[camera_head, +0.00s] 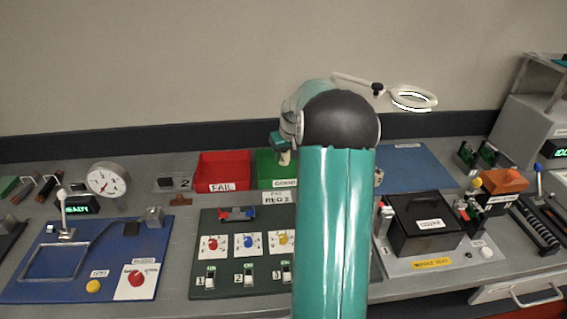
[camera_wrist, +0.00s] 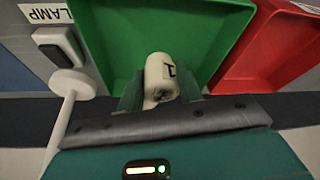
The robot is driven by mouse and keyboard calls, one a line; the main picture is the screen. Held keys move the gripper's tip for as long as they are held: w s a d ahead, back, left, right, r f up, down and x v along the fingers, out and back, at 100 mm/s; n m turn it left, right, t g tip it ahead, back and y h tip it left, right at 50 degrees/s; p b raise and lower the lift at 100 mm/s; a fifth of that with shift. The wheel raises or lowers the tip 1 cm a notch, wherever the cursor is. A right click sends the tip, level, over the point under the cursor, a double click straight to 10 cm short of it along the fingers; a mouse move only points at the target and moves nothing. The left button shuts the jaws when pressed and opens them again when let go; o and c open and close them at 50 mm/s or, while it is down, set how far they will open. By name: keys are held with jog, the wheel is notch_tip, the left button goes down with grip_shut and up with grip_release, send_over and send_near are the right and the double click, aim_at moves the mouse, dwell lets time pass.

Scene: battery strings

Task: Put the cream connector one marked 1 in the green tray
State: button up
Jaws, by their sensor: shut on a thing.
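The cream connector (camera_wrist: 161,82) shows in the wrist view with a dark "1" mark on its side. My gripper (camera_wrist: 160,98) is shut on it, with one green finger on each side. The green tray (camera_wrist: 118,45) lies behind and below the connector in that view, and the connector appears over the tray's open inside. In the head view my gripper (camera_head: 283,150) is above the green tray (camera_head: 264,172), labelled GOOD, and a small cream part of the connector (camera_head: 284,158) shows below it. My arm hides the tray's right side.
A red tray (camera_head: 222,168) labelled FAIL stands directly left of the green tray. A dark green panel (camera_head: 215,285) with knobs and switches is in front. A lamp with a white ring (camera_head: 413,98) stands behind at the right. A black box (camera_head: 425,225) is right of my arm.

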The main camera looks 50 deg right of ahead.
aim_at(284, 163)
jog(key=shift+w+d+f, duration=0.1)
jog(key=shift+w+f, duration=0.4)
jog(key=shift+f, duration=1.5)
jog(key=shift+f, duration=0.2)
jog(key=o, duration=1.1)
jog(key=shift+o, duration=0.2)
jog(key=shift+r, duration=0.1)
